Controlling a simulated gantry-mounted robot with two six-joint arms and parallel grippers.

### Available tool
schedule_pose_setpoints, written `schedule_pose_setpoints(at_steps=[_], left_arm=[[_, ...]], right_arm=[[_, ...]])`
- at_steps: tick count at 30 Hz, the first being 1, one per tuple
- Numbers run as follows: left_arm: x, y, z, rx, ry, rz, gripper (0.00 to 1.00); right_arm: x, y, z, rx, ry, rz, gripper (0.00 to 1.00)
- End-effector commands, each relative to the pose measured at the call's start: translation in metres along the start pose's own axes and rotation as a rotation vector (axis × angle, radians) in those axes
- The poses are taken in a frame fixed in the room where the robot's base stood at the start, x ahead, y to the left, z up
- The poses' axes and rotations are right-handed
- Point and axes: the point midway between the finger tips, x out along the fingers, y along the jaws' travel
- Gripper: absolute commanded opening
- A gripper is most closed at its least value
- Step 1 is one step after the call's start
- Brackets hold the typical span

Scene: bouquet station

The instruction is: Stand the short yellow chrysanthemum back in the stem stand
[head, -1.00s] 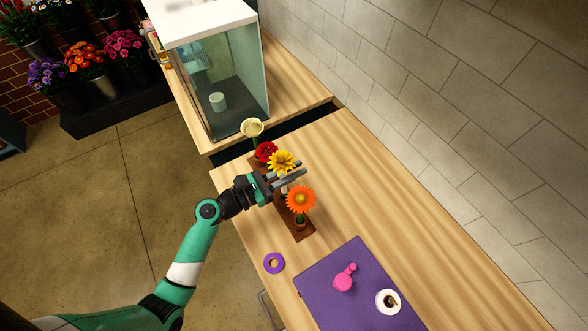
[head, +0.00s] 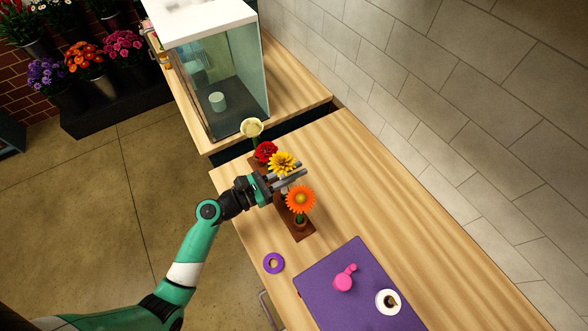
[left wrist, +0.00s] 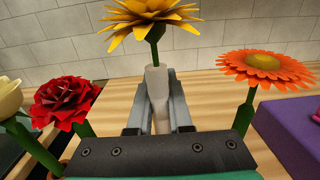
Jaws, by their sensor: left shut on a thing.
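The yellow chrysanthemum (head: 282,163) is upright over the brown stem stand (head: 299,233). In the left wrist view the yellow flower (left wrist: 150,15) rises above the jaws (left wrist: 158,100), which close on a pale sleeve (left wrist: 157,85) around the stem. The stem's lower end is hidden, so I cannot tell whether it is seated in the stand. My right gripper does not show.
A red flower (head: 266,151) and a cream flower (head: 252,127) stand behind the yellow one, and an orange flower (head: 301,198) stands in front. Bare table lies to the right.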

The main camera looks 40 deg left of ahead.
Motion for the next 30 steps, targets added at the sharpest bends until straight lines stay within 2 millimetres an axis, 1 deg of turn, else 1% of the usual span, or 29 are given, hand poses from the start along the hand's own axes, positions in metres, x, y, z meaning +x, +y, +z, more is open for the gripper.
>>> schedule_pose_setpoints(at_steps=[18,30], left_arm=[[0.0000,0.0000,-0.0045,-0.001,0.000,0.000,0.00],[0.0000,0.0000,-0.0087,-0.001,0.000,0.000,0.00]], right_arm=[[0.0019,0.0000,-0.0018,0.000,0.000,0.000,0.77],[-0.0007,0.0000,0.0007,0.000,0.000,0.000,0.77]])
